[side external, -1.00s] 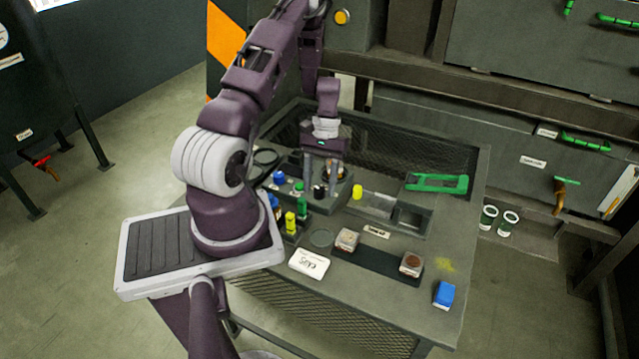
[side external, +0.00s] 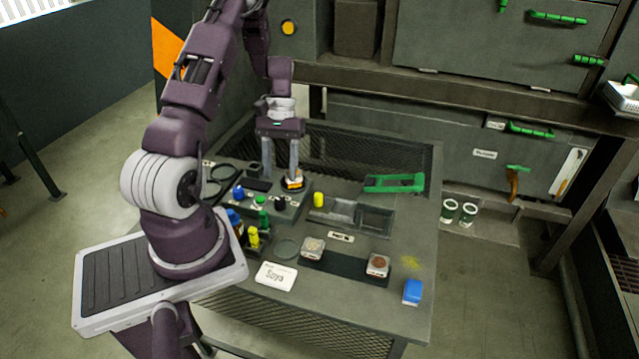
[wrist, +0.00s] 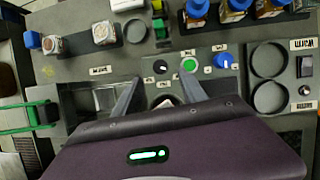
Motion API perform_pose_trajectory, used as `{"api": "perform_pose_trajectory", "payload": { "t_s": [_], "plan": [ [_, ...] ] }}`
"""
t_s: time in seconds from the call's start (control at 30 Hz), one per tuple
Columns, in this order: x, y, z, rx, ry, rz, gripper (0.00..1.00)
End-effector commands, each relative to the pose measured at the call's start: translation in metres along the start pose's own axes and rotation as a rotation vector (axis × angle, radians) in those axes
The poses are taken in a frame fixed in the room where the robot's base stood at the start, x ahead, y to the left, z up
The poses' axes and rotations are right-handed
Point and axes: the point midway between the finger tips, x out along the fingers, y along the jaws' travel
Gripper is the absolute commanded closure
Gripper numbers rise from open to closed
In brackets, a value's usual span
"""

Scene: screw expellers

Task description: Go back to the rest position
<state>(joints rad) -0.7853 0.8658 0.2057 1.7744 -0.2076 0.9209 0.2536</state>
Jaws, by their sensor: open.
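My gripper (side external: 280,176) is open, its fingers pointing down above the control panel at the back left of the workbench (side external: 395,310). In the wrist view its two fingers (wrist: 158,92) are spread apart with a gap between them. A small orange, white and black piece (side external: 293,185) is on the panel close below the right fingertip. Whether a fingertip touches it I cannot tell. In the wrist view my gripper body hides most of the area below.
A blue knob (wrist: 223,60) and a green button (wrist: 189,64) are near the fingers. A yellow piece (side external: 318,199) and a green-handled tool (side external: 394,183) lie to the right.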

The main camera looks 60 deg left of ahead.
Motion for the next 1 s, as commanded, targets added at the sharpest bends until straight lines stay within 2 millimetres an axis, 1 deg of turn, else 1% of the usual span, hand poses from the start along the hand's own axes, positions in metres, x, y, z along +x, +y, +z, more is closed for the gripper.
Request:
{"api": "perform_pose_trajectory", "payload": {
  "t_s": [0.07,0.13,0.17,0.2,0.27,0.3,0.37,0.4,0.47,0.5,0.6,0.7,0.77,0.87,1.0],
  "plan": [
    [-0.011,0.009,0.004,0.020,0.021,-0.004,0.51],
    [-0.039,0.033,0.018,0.074,0.078,-0.014,0.51],
    [-0.055,0.048,0.030,0.109,0.113,-0.019,0.51],
    [-0.077,0.068,0.049,0.165,0.165,-0.027,0.51],
    [-0.106,0.098,0.087,0.255,0.245,-0.037,0.51],
    [-0.121,0.114,0.114,0.318,0.298,-0.042,0.51],
    [-0.137,0.132,0.157,0.410,0.377,-0.046,0.51],
    [-0.144,0.140,0.186,0.475,0.430,-0.047,0.51],
    [-0.150,0.146,0.229,0.568,0.509,-0.045,0.51],
    [-0.151,0.147,0.255,0.627,0.561,-0.041,0.51],
    [-0.146,0.140,0.306,0.756,0.673,-0.027,0.51],
    [-0.137,0.129,0.335,0.842,0.753,-0.012,0.51],
    [-0.133,0.124,0.345,0.873,0.782,-0.005,0.51],
    [-0.129,0.120,0.351,0.895,0.805,0.001,0.51],
    [-0.129,0.120,0.351,0.896,0.806,0.002,0.51]
  ]
}}
